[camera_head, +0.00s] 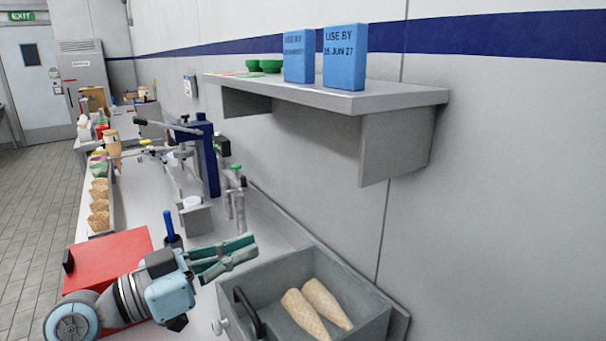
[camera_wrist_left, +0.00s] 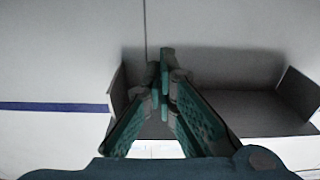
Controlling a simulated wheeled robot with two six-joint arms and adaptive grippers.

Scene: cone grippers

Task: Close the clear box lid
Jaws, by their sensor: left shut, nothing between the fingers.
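My left gripper (camera_head: 252,247) reaches in from the lower left, with its teal fingers shut and empty. It is above the counter, just left of and behind the grey open-topped box (camera_head: 375,322) in the picture. In the left wrist view the fingers (camera_wrist_left: 165,62) come together at their tips with nothing between them. Two waffle cones (camera_head: 328,304) lie in the box, and a dark curved handle (camera_head: 247,312) is at its left side. I cannot make out a clear lid in either view. My right gripper is not in view.
A wall shelf (camera_head: 400,98) with two blue boxes (camera_head: 345,57) overhangs the counter, and shows in the left wrist view too (camera_wrist_left: 240,85). A red box (camera_head: 108,260) is left of the gripper. A blue post (camera_head: 207,155) and metal fittings stand beyond it.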

